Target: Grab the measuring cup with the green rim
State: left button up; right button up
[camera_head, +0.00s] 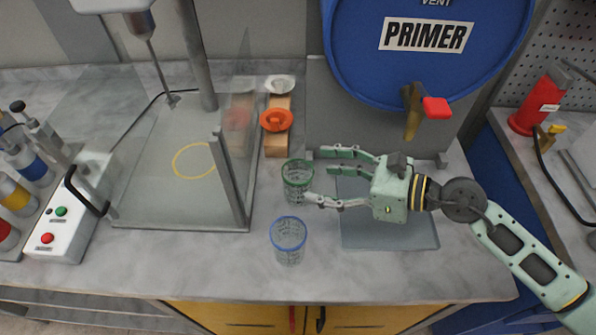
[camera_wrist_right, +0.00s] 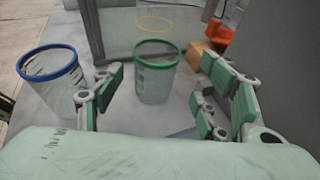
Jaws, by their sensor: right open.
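The measuring cup with the green rim (camera_head: 298,180) stands upright on the counter, left of the grey mat, in the head view. It is clear with dark markings. My right gripper (camera_head: 317,176) is open and comes in from the right, with its fingertips close to the cup's right side. In the right wrist view the green-rimmed cup (camera_wrist_right: 156,75) stands ahead, roughly between the open fingers (camera_wrist_right: 165,95). I cannot tell whether a fingertip touches it. The clear cup with the blue rim (camera_head: 288,240) stands nearer the front edge; it also shows at left in the right wrist view (camera_wrist_right: 50,80). My left gripper is not in view.
A blue primer drum (camera_head: 350,60) with a red-handled tap (camera_head: 436,108) overhangs the grey mat (camera_head: 390,235). A clear-walled stirring station (camera_head: 228,185) stands left of the cups. Orange (camera_head: 276,120) and white (camera_head: 279,84) dishes sit behind. Counter at front right is clear.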

aim_at(311, 179)
jog(key=shift+a+p, duration=0.35)
jog(key=shift+a, duration=0.6)
jog(key=p+x, duration=0.1)
jog(key=x, duration=0.3)
jog(key=shift+w+f+p, duration=0.2)
jog(key=shift+f+p, duration=0.15)
jog(key=shift+p, duration=0.05)
jog(key=shift+a, duration=0.2)
jog(key=c, duration=1.1)
jog(key=shift+d, duration=0.1)
jog(key=shift+c, duration=0.3)
